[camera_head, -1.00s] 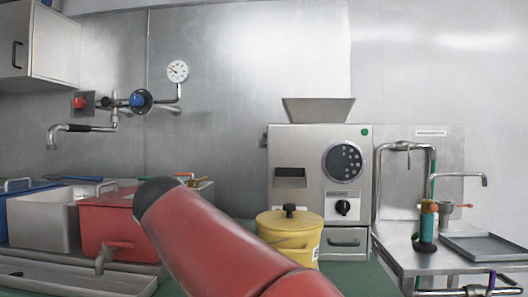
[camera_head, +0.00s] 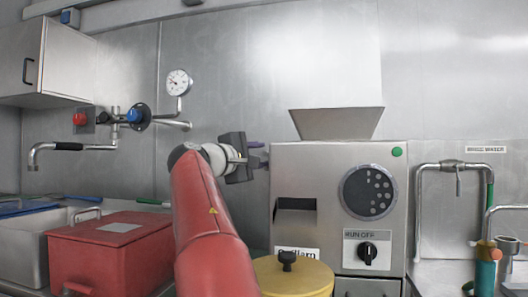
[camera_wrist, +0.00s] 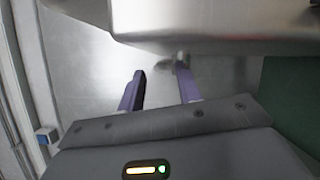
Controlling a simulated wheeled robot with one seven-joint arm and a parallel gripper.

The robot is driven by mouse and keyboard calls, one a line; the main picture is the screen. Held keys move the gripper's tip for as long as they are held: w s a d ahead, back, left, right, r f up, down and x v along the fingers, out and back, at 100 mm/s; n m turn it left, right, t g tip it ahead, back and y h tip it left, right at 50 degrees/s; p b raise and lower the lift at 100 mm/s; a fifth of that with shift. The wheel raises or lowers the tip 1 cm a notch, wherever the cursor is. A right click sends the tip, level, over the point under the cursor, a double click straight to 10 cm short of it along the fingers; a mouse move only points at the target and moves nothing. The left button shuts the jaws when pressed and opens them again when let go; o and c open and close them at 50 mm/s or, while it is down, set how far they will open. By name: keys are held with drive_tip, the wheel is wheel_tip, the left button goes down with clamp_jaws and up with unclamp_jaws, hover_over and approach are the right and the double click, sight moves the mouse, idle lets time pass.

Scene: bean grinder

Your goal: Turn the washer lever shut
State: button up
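A small dark lever (camera_wrist: 172,64) shows just beyond my fingertips in the wrist view, beside the metal body of the grinder machine. I cannot tell for sure that it is the washer lever, or how far it is turned. My gripper (camera_head: 259,154) is at the left side of the grinder (camera_head: 330,195) in the head view. In the wrist view my gripper (camera_wrist: 161,72) has its two purple fingers spread apart with nothing clearly held between them. The lever is near the right fingertip; I cannot tell if they touch.
A yellow lidded pot (camera_head: 290,278) stands before the grinder. A red bin (camera_head: 112,255) is at the left. A wall tap with a blue knob (camera_head: 135,115) and a gauge (camera_head: 179,82) are behind. A tap stand (camera_head: 420,215) is at the right.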

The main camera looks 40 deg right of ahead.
drive_tip(key=shift+x, duration=1.05)
drive_tip(key=shift+c, duration=0.2)
clamp_jaws()
